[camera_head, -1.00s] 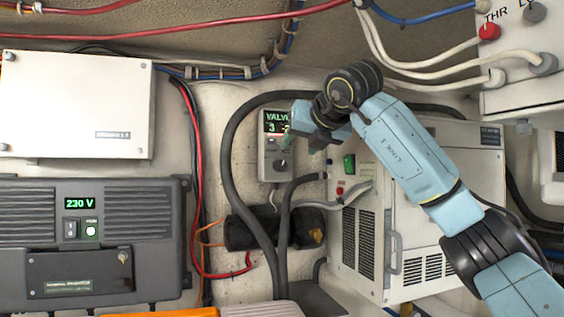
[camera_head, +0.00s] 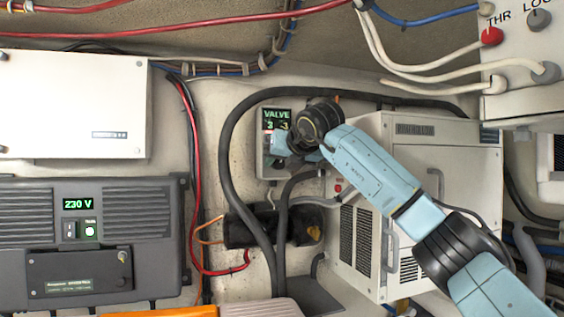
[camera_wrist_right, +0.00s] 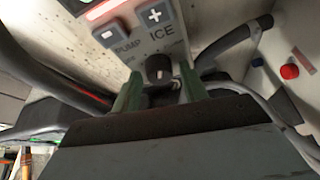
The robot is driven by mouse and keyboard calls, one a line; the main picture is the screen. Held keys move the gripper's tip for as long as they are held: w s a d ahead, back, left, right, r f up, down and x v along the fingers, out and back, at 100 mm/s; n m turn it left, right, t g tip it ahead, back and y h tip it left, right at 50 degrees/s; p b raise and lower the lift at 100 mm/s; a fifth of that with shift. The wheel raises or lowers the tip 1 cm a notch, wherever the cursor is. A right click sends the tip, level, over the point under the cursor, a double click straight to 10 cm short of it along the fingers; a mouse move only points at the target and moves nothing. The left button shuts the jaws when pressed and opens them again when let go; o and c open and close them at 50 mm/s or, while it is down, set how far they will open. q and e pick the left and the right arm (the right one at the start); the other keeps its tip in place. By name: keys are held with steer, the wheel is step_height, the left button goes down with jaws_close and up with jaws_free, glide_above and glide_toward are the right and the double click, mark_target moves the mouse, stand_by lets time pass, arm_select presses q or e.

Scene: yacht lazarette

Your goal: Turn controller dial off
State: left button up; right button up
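The controller (camera_head: 264,165) is a narrow light grey box on the back wall. Its lit green display (camera_head: 277,119) reads VALVE above small digits. My right gripper (camera_head: 284,150) is in front of its lower part and hides the dial in the head view. In the right wrist view, the black dial (camera_wrist_right: 158,68) has a pale mark and sits below the plus and minus buttons. The green fingers of the right gripper (camera_wrist_right: 160,90) are apart, one on each side of the dial's line. Whether they touch it I cannot tell. My left gripper is not in view.
A white cabinet (camera_head: 420,150) stands right of the controller; its red button (camera_wrist_right: 289,71) shows in the wrist view. Thick black hoses (camera_head: 232,150) loop around the controller. A grey 230 V unit (camera_head: 95,240) is at lower left, a white box (camera_head: 75,105) above it.

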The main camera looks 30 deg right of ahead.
steer(key=c, duration=0.8)
steer(key=shift+o, duration=0.2)
steer(key=n+h, duration=0.1)
steer(key=n+p, duration=0.1)
steer(key=shift+a+r+n+h, duration=0.1)
steer(key=shift+a+n+h, duration=0.1)
steer(key=shift+n+h, duration=0.15)
steer(key=shift+n+g+h, duration=0.4)
steer(key=shift+n+h, duration=0.55)
steer(key=shift+n, duration=0.3)
steer(key=n, duration=0.1)
steer(key=n+h, duration=0.1)
steer(key=n, duration=0.1)
steer(key=shift+w+a+f+h+b, duration=0.1)
steer(key=shift+a+f+h+b, duration=0.15)
steer(key=shift+h+b, duration=0.15)
steer(key=n+t+h+b, duration=0.1)
steer(key=n+h+b, duration=0.1)
steer(key=n, duration=0.2)
steer(key=shift+f+n, duration=0.15)
steer(key=shift+n, duration=0.25)
steer(key=o, duration=1)
